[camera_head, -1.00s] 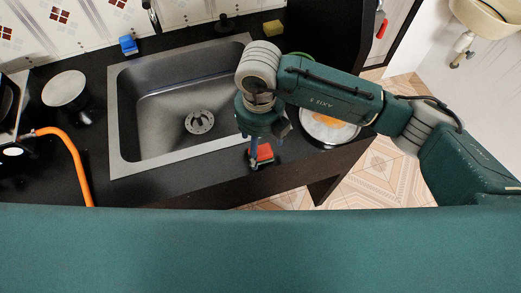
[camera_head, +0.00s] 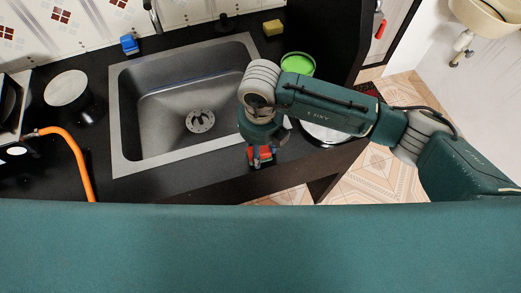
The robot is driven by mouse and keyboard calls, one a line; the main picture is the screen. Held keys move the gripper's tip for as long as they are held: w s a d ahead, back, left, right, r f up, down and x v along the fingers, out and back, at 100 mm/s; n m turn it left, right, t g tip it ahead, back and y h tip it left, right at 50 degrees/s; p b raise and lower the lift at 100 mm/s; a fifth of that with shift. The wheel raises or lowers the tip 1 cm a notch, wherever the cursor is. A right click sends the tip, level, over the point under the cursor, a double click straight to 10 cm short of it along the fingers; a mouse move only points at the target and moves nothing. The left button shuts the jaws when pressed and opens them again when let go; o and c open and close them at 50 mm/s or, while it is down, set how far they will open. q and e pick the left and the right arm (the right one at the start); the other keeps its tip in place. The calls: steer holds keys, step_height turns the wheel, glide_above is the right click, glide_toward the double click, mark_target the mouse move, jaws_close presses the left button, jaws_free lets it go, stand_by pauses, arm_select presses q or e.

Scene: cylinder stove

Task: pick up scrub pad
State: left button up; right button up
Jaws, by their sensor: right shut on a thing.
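A small red block (camera_head: 266,153), which looks like the scrub pad, is at the counter's front edge, just in front of the sink (camera_head: 150,110). My right gripper (camera_head: 261,159) points down over it and is shut on it, with the fingers at its sides. The gripper's wrist hides part of the block. I cannot tell if the block still touches the counter. My left gripper is not in view.
A green bowl-like item (camera_head: 298,64) and a partly hidden plate (camera_head: 322,134) lie right of the sink. A yellow sponge (camera_head: 273,28) and a blue item (camera_head: 129,43) sit behind it.

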mark_target(261, 149)
steer(key=shift+r, duration=0.15)
step_height(261, 149, up, 20)
steer(key=b, duration=0.3)
